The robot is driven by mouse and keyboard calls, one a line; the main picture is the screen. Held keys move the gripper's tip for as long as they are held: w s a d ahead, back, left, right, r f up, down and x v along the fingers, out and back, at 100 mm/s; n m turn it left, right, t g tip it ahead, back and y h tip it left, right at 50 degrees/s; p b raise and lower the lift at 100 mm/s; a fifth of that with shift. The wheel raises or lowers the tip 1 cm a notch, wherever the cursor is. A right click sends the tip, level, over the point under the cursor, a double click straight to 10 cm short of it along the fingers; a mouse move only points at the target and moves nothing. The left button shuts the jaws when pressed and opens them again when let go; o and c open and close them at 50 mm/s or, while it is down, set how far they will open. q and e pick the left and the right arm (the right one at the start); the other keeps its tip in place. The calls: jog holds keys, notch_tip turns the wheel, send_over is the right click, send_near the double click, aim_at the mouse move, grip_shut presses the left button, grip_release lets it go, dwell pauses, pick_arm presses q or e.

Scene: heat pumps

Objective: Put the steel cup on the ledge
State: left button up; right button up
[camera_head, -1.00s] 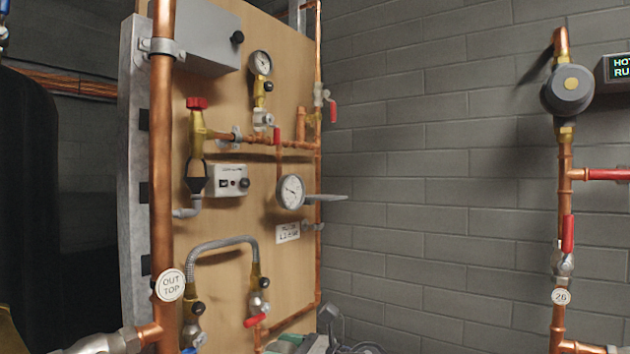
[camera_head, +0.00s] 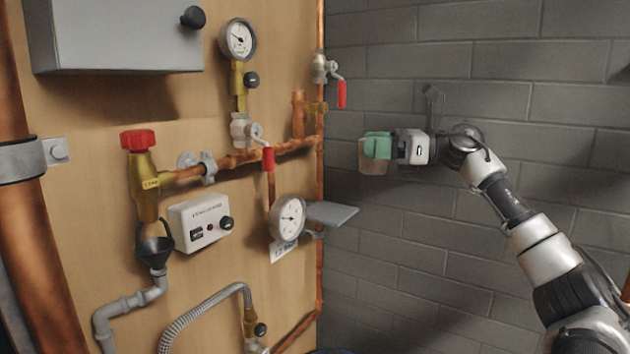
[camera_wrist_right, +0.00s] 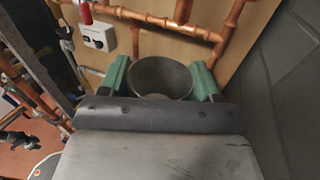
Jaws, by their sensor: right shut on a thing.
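The steel cup (camera_head: 372,162) is held in the air in front of the grey block wall, its surface showing brownish in the head view. My right gripper (camera_head: 377,147) has green fingers and is shut on the cup. In the right wrist view the cup (camera_wrist_right: 160,76) sits between the two green fingers, its round mouth visible and empty as far as I see. The ledge (camera_head: 333,213) is a small flat grey plate at the right edge of the wooden panel. It is bare, and lies below and left of the cup, apart from it. My left gripper is out of view.
A round gauge (camera_head: 288,218) stands just left of the ledge. A vertical copper pipe (camera_head: 319,170) runs along the panel's edge, with a red-handled valve (camera_head: 341,94) above. The space between cup and ledge looks clear.

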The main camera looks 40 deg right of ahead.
jog(key=shift+w+d+r, duration=0.25)
jog(key=shift+d+r, duration=0.3)
jog(key=shift+r, duration=0.05)
jog(key=shift+w+p, duration=0.25)
jog(key=shift+p, duration=0.05)
jog(key=w+a+f+p, duration=0.1)
jog(key=w+a+f, duration=0.1)
jog(key=w, duration=0.1)
jog(key=w+a+f+p, duration=0.2)
jog(key=w, duration=0.1)
jog(key=w+a+f+p, duration=0.1)
jog(key=w+f+p, duration=0.1)
jog(key=shift+w+a+f, duration=0.1)
jog(key=shift+w+a, duration=0.3)
jog(key=shift+a+f+p, duration=0.2)
jog(key=shift+f+p, duration=0.1)
jog(key=shift+f, duration=0.25)
notch_tip(320, 180, down, 2)
jog(key=shift+s+f+p, duration=0.1)
jog(key=shift+s+p, duration=0.05)
jog(key=shift+p, duration=0.3)
jog(key=shift+d+f, duration=0.1)
jog(key=shift+f, duration=0.4)
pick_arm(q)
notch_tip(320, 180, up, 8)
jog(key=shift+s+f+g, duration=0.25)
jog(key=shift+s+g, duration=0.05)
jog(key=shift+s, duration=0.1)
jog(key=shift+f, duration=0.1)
